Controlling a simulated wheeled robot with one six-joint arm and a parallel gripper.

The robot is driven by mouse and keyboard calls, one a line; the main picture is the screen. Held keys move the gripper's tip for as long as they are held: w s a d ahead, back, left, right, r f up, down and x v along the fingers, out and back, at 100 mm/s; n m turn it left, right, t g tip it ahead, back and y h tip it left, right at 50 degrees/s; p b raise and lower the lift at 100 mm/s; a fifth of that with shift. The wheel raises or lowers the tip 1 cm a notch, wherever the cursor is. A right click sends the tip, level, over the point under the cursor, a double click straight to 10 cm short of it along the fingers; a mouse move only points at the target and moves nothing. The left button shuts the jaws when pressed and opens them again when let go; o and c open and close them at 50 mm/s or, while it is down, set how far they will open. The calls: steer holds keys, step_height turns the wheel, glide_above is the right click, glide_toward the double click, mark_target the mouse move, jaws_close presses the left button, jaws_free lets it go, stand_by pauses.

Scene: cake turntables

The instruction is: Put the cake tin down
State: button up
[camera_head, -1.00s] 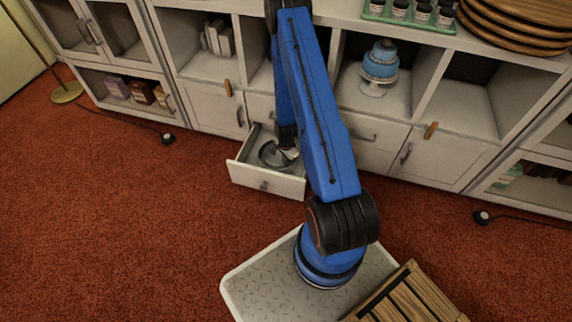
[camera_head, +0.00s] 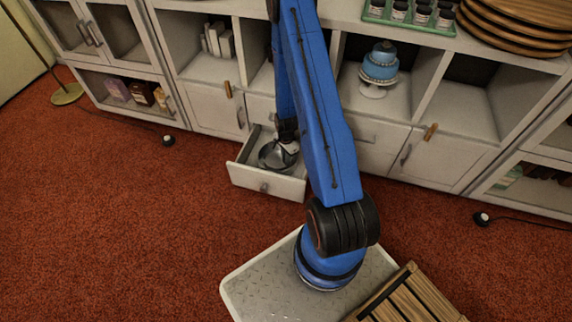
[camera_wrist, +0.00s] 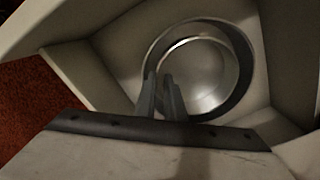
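The cake tin (camera_head: 268,156) is a round grey metal pan inside the pulled-out white drawer (camera_head: 262,184) below the cabinet. In the wrist view, the tin (camera_wrist: 207,78) appears from above, open side up and empty. My gripper (camera_wrist: 161,78) is at the tin's near left edge, its two fingers close together with the tin's wall between them. It looks shut on the wall. In the head view, my gripper (camera_head: 288,146) is at the tin's right side, partly hidden by my arm. Whether the tin's underside touches the drawer floor is hidden.
The drawer's walls stand close around the tin. Above are open cubbies, one with a blue cake (camera_head: 380,64) on a white stand. Wooden boards (camera_head: 520,22) and a green tray of jars (camera_head: 408,14) are on top.

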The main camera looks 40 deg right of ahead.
steer(key=w+a+r+n+t, duration=0.1)
steer(key=a+r+n, duration=0.1)
steer(key=r, duration=1.1)
steer(key=w+a+r+n, duration=0.1)
steer(key=a+r+n, duration=0.1)
steer(key=r, duration=1)
steer(key=s+a+r+n+t, duration=0.1)
steer(key=s+a+r+n, duration=0.15)
steer(key=r, duration=0.65)
steer(key=s+a+r+n, duration=0.2)
steer(key=s+a+r, duration=0.15)
steer(key=r, duration=0.45)
steer(key=s+a+r+n+t, duration=0.1)
steer(key=s+a+r+n, duration=0.3)
steer(key=s+r, duration=0.4)
steer(key=s+a+r+n+t, duration=0.1)
steer(key=s+a+r+n, duration=0.4)
steer(key=s+r, duration=0.4)
steer(key=s, duration=0.6)
steer(key=shift+r+t, duration=0.2)
steer(key=shift+t, duration=0.2)
steer(key=shift+s, duration=0.1)
